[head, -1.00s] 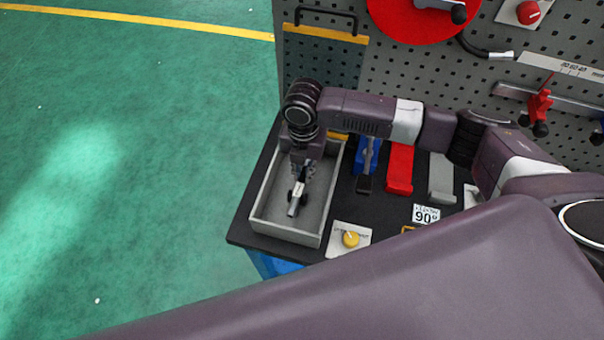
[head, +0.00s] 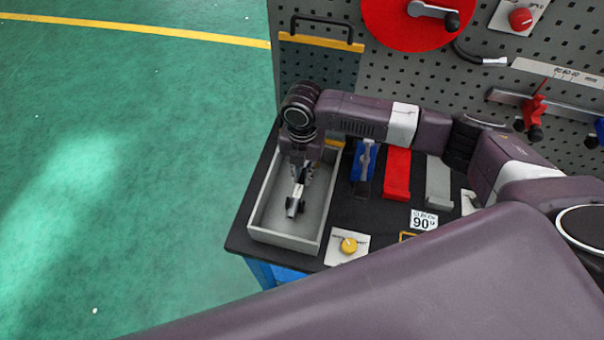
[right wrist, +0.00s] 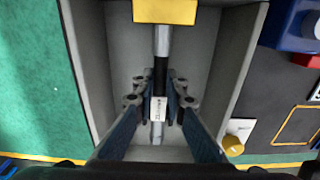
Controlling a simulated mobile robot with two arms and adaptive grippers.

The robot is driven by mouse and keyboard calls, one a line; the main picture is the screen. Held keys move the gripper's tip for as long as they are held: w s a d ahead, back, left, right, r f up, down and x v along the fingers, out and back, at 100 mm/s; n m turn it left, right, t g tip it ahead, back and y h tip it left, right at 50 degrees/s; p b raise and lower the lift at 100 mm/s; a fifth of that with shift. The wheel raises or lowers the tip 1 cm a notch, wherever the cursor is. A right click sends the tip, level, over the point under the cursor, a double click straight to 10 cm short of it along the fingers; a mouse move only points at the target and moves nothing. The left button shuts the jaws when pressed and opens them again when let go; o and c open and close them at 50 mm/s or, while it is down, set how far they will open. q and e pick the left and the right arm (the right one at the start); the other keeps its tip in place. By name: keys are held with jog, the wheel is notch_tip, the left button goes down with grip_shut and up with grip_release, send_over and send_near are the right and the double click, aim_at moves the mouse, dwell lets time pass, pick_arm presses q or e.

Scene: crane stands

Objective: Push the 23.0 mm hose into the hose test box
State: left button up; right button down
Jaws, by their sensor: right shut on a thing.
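A grey open box (head: 285,239) stands at the left end of the black bench top, with a yellow block (right wrist: 166,11) at its far end. My right gripper (head: 298,196) points down inside the box. In the right wrist view its fingers are shut on a straight hose-like piece (right wrist: 161,42) with silver ends, a black middle and a white label too small to read. The far silver end runs up to the yellow block; I cannot tell whether it enters or only passes beneath it. My left gripper is out of view.
Blue (head: 361,160), red (head: 397,176) and grey (head: 438,183) fixtures stand right of the box. A yellow knob (head: 349,245) on a white plate sits near the box's front right corner. A pegboard (head: 380,75) rises behind. Green floor (head: 120,180) lies left.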

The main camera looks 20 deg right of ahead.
jog(key=shift+w, duration=0.15)
jog(key=c, duration=1.9)
grip_release()
notch_tip(320, 180, up, 12)
jog(key=shift+r, duration=0.1)
